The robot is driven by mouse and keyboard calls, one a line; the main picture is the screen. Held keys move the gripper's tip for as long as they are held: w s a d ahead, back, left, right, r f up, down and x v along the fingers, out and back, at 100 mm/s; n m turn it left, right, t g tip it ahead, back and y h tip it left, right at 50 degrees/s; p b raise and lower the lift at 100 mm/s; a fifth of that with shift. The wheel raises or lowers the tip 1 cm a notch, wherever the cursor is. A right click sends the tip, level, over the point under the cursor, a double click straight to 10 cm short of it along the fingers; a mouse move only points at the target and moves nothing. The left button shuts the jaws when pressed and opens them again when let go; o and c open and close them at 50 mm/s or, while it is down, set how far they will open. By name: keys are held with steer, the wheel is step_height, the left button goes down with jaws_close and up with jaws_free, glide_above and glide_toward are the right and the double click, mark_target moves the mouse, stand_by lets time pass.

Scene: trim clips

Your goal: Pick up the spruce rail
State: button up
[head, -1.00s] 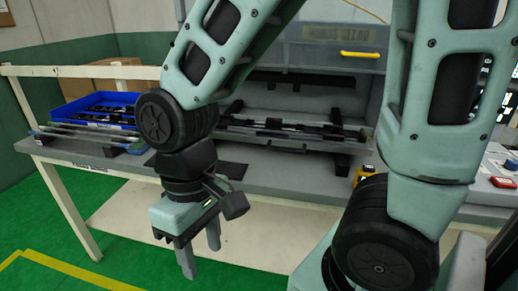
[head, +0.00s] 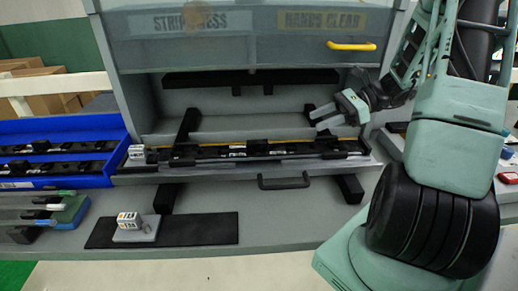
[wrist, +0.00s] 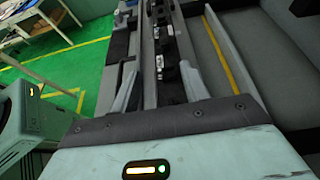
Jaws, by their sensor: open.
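I cannot tell for sure which is the spruce rail. My gripper (head: 318,117) is open at the right end of the press bay, well to the right of those rails. In the wrist view its two fingers (wrist: 160,80) are spread above a dark fixture strip (wrist: 165,45) with nothing between them. The same long strip (head: 250,150) lies across the press bed, with a thin yellow line behind it.
A blue tray (head: 118,150) with dark strips stands left of the press. A grey block with a small cube (head: 130,222) sits on a black mat (head: 205,228). The press hood (head: 230,50) with a yellow handle (head: 352,46) is above. The bench front is mostly clear.

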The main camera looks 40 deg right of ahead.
steer(key=p, duration=0.2)
glide_toward(261, 141)
steer(key=x, duration=0.4)
steer(key=shift+s+a, duration=0.2)
steer(key=shift+s, duration=0.05)
steer(key=p+x, duration=0.1)
steer(key=x, duration=0.4)
steer(key=shift+w+d, duration=0.1)
steer(key=shift+w, duration=0.15)
steer(key=shift+c, duration=0.3)
jaws_close()
